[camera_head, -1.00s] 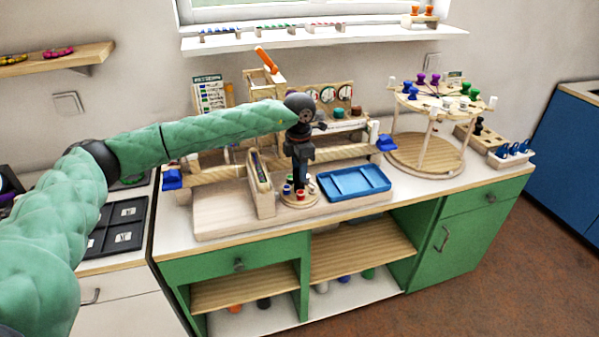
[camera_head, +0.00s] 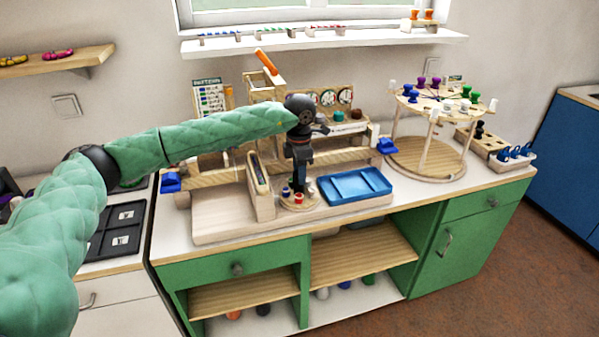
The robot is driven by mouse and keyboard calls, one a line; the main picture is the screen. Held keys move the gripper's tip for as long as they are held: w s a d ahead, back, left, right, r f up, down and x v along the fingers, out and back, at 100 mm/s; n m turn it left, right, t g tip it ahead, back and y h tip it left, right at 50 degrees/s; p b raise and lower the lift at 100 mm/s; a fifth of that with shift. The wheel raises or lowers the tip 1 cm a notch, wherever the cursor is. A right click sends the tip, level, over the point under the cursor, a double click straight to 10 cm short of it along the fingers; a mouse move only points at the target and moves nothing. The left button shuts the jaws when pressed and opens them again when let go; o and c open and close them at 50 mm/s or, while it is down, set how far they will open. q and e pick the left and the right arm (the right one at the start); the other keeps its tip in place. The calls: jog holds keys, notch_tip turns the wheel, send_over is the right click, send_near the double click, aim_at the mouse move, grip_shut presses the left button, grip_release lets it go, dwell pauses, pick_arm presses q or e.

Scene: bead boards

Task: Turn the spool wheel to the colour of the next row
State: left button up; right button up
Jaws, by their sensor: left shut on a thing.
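The spool wheel (camera_head: 312,201) is a small round wooden disc on the counter, between a wooden box and a blue tray. Small spools stand around it; a red spool (camera_head: 298,199) is at the front and a blue spool (camera_head: 286,192) is at its left. My left gripper (camera_head: 299,188) points straight down over the middle of the wheel. It is shut on the wheel's middle part, though the fingers hide what lies between them. Spools behind the gripper are hidden. My right gripper is out of view.
A blue tray (camera_head: 352,198) lies close at the right. A wooden divider (camera_head: 259,187) stands close at the left. Behind are a wooden frame and a pattern card (camera_head: 209,97). A round two-level stand (camera_head: 425,172) with coloured pegs is farther right.

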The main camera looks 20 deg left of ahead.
pick_arm(q)
jog(key=o, duration=1)
jog(key=shift+r, duration=0.1)
notch_tip(320, 180, up, 7)
jog(key=shift+f+b, duration=0.1)
jog(key=shift+b, duration=0.8)
jog(key=shift+r, duration=0.45)
jog(key=shift+a, duration=0.1)
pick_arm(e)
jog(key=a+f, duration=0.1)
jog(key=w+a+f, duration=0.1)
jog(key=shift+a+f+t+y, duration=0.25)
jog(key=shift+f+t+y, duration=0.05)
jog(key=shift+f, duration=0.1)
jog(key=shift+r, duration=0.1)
